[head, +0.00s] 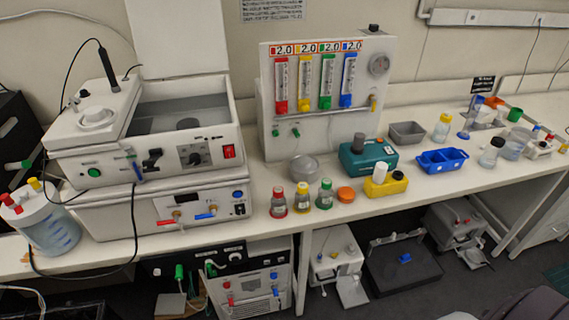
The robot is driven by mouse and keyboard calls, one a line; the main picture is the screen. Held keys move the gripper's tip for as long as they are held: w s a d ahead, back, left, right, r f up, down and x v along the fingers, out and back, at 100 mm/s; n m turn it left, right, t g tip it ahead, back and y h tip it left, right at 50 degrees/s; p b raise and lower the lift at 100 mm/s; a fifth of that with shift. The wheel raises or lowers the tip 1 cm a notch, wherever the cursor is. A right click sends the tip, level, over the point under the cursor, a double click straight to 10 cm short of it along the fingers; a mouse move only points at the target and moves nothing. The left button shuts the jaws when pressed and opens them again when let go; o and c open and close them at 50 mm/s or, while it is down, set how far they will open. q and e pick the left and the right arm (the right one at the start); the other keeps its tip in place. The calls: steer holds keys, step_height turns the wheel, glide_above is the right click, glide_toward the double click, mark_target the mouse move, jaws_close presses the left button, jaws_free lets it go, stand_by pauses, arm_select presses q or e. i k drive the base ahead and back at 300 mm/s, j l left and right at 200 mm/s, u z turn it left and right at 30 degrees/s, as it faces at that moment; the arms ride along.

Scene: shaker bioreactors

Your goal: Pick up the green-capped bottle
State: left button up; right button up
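The green-capped bottle (325,194) stands upright on the white bench, near its front edge in the head view. It is a small clear bottle with a green cap and a green lower part. It is the right one of a short row; a yellow-marked bottle (301,197) and a red-marked bottle (278,202) stand to its left. Nothing covers it from this side. Neither of my grippers shows in the head view.
An orange lid (346,194) lies just right of the green-capped bottle. A round metal dish (304,168) is behind the row. A teal device (367,158) and a yellow block (385,183) stand further right. The flow-meter panel (320,95) rises behind; a shaker bath (150,128) fills the left.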

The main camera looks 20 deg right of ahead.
mark_target(325, 197)
steer(key=z, duration=1.15)
steer(key=u, duration=1.25)
steer(key=z, duration=1.25)
